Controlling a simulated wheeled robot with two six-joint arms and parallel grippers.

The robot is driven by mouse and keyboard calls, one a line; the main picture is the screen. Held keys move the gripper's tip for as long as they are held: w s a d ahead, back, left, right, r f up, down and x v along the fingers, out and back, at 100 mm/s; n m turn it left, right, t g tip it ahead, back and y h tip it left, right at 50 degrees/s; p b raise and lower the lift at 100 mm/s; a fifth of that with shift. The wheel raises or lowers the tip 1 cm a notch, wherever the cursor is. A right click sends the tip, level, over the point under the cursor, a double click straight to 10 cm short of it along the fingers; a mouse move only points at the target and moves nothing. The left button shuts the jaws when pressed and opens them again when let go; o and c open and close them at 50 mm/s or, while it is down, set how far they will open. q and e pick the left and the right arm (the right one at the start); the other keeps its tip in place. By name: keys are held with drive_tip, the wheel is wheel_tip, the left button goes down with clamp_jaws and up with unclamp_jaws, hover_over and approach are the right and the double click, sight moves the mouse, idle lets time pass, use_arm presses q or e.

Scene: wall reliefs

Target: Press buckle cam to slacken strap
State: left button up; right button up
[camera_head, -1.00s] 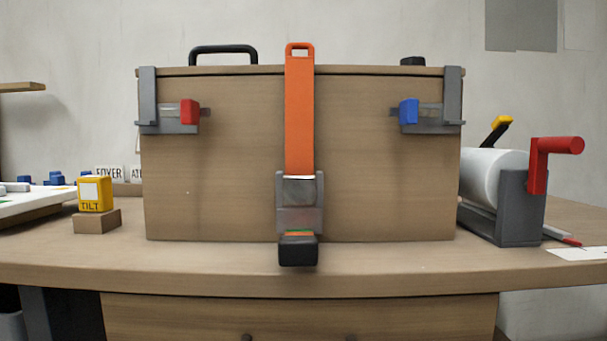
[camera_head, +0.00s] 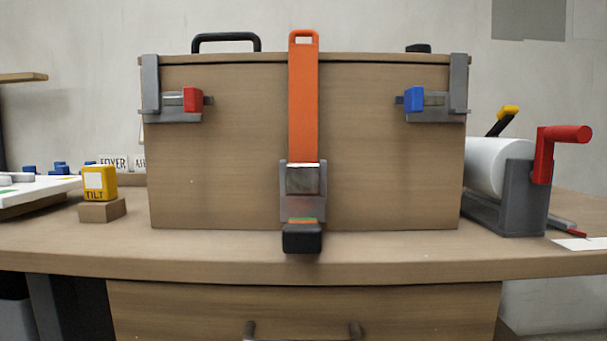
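A wooden crate (camera_head: 230,160) stands on the workbench. An orange strap (camera_head: 303,110) with a loop at its top runs down the middle of its front. The strap enters a grey metal buckle (camera_head: 290,200) low on the crate front. A black cam tab (camera_head: 302,240) sticks out at the buckle's lower end, with a thin green and orange band just above it. Neither of my grippers is in view, and nothing touches the buckle or strap.
A red-tipped latch (camera_head: 193,99) and a blue-tipped latch (camera_head: 413,98) sit at the crate's upper corners. A yellow TILT block (camera_head: 99,182) stands at left. A roll holder with a red crank (camera_head: 545,155) stands at right. The bench top (camera_head: 220,252) before the crate is clear.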

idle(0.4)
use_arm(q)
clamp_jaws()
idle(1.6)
